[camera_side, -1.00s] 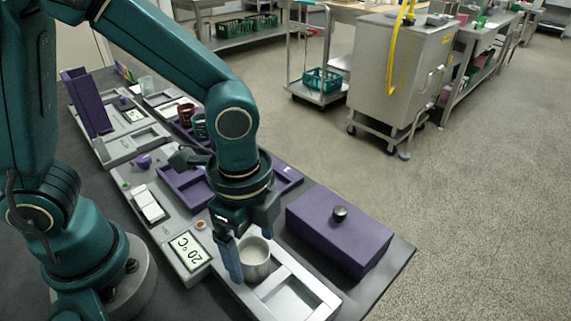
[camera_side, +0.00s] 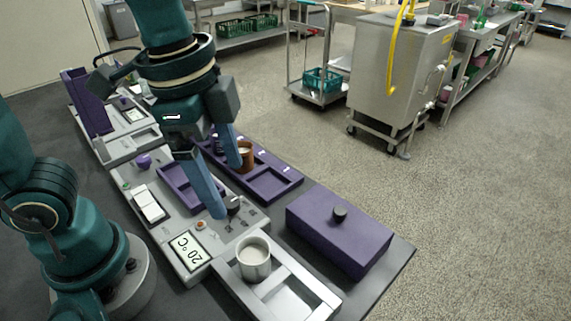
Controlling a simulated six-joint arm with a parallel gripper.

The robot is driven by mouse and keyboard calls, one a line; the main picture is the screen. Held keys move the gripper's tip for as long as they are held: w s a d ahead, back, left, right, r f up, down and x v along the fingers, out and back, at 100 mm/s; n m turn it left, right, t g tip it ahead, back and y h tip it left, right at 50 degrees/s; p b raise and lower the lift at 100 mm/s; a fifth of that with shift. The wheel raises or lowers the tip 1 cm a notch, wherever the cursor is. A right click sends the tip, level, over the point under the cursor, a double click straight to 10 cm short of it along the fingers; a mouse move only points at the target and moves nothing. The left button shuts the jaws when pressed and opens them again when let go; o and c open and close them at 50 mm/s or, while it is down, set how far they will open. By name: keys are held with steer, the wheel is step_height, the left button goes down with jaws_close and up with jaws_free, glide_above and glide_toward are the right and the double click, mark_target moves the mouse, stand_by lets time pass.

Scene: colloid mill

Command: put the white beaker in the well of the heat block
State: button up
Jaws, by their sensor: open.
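The white beaker (camera_side: 254,259) stands upright, its open top up, in the far compartment of the light grey block (camera_side: 307,290) at the front, which I take for the heat block. The near compartment of that block is empty. A 20 °C display (camera_side: 189,252) is on the grey unit beside it. My gripper (camera_side: 229,190) is open and empty, pointing down, above and behind the beaker and clear of it. Its fingers hide part of the grey unit and its purple inset.
A purple lidded box (camera_side: 340,236) with a black knob stands right of the block. A brown cup (camera_side: 246,154) stands in the purple tray (camera_side: 283,187) behind my gripper. A tall purple holder (camera_side: 88,103) is at the far left. The tray's front compartment is empty.

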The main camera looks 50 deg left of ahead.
steer(key=s+a+f+n+t, duration=0.1)
steer(key=s+a+n+t, duration=0.1)
steer(key=a+n, duration=0.4)
steer(key=shift+a+n+t, duration=0.3)
steer(key=shift+n+t, duration=0.6)
steer(key=shift+n, duration=1.2)
